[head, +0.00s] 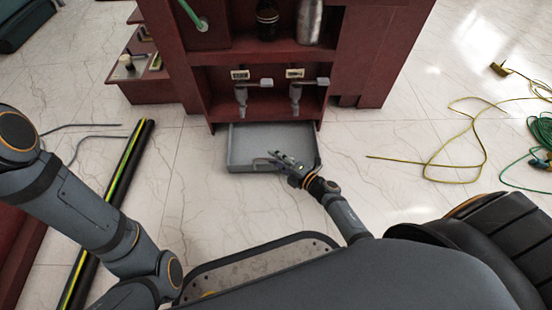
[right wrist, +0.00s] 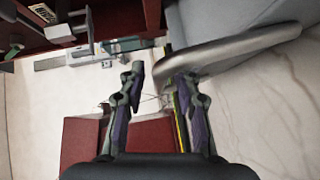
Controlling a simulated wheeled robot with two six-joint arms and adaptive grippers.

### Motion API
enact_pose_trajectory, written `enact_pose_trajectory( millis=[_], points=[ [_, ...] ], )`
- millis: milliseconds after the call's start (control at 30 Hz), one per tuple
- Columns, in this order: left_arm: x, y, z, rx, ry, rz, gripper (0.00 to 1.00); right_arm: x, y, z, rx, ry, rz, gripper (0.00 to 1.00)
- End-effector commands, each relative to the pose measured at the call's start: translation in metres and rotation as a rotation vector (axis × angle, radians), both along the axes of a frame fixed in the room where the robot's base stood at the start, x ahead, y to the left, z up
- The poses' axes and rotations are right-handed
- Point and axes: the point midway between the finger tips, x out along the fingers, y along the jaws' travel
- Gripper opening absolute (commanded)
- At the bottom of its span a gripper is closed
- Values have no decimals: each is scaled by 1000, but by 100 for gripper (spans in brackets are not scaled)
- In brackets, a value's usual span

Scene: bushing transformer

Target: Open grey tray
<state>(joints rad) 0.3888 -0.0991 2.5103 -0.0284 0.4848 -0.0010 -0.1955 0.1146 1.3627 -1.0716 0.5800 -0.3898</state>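The grey tray (head: 285,134) sticks out of the bottom of the red cabinet, and its shallow inside shows from above. My right gripper (head: 277,160) is at the tray's front edge. I cannot tell whether a finger touches the rim. My left arm shows at the left of the head view, but its gripper is out of view.
The red cabinet (head: 345,60) holds two grey valve-like fittings (head: 241,95) above the tray, with a bottle (head: 267,20) and a metal cylinder (head: 309,20) higher up. A black-yellow bar (head: 110,205) lies left. Yellow cable (head: 450,165) lies right. Marble floor around the tray is clear.

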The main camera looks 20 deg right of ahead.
Motion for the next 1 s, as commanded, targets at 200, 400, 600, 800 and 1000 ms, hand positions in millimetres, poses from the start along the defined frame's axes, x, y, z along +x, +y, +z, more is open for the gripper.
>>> enact_pose_trajectory(
  millis=[200,400,600,800,1000],
  points=[
    [0,0,0,-1,1,-1,40,0,0,0,0,0,0,34],
    [1,0,0,-1,2,-1,40,-20,-11,2,-2,2,2,34],
    [0,0,0,-1,1,-1,40,-63,-35,9,-3,4,3,34],
    [0,0,0,-1,1,-1,40,-94,-53,15,-1,3,2,34],
    [0,0,0,-1,1,-1,40,-104,-59,17,0,0,1,34]
  ],
)
